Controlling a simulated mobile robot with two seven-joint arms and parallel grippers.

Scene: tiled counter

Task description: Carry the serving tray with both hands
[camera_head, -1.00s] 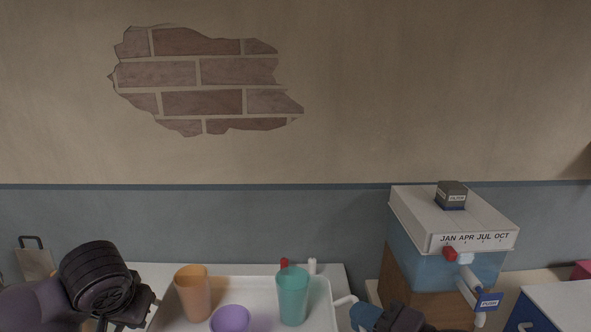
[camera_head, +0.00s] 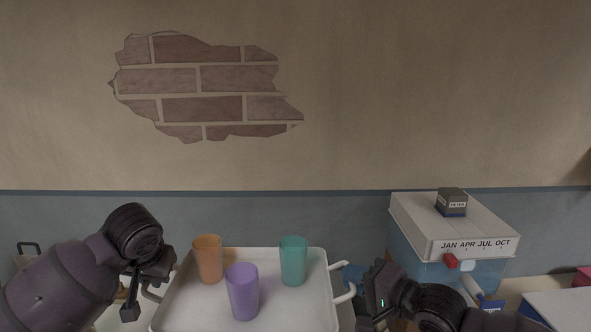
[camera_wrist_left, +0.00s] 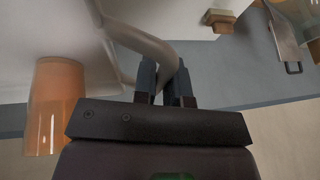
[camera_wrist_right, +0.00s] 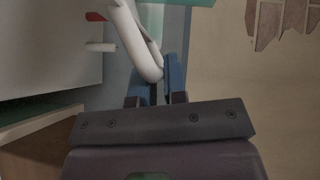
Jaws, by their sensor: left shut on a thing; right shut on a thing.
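The white serving tray (camera_head: 190,310) is in the lower middle of the head view, with a looped handle at each side. An orange cup (camera_head: 208,259), a purple cup (camera_head: 242,292) and a teal cup (camera_head: 293,261) stand upright on it. My left gripper (camera_head: 148,290) is at the tray's left handle; in the left wrist view its fingers (camera_wrist_left: 166,85) are shut on the white handle (camera_wrist_left: 145,42). My right gripper (camera_head: 358,285) is at the right handle; in the right wrist view its fingers (camera_wrist_right: 161,85) close on the handle (camera_wrist_right: 137,45).
A water dispenser (camera_head: 452,225) with a month label and a small box on top stands to the right. A dark blue-fronted white box (camera_head: 560,305) is at the far right. The wall behind has a patch of exposed brick (camera_head: 205,88).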

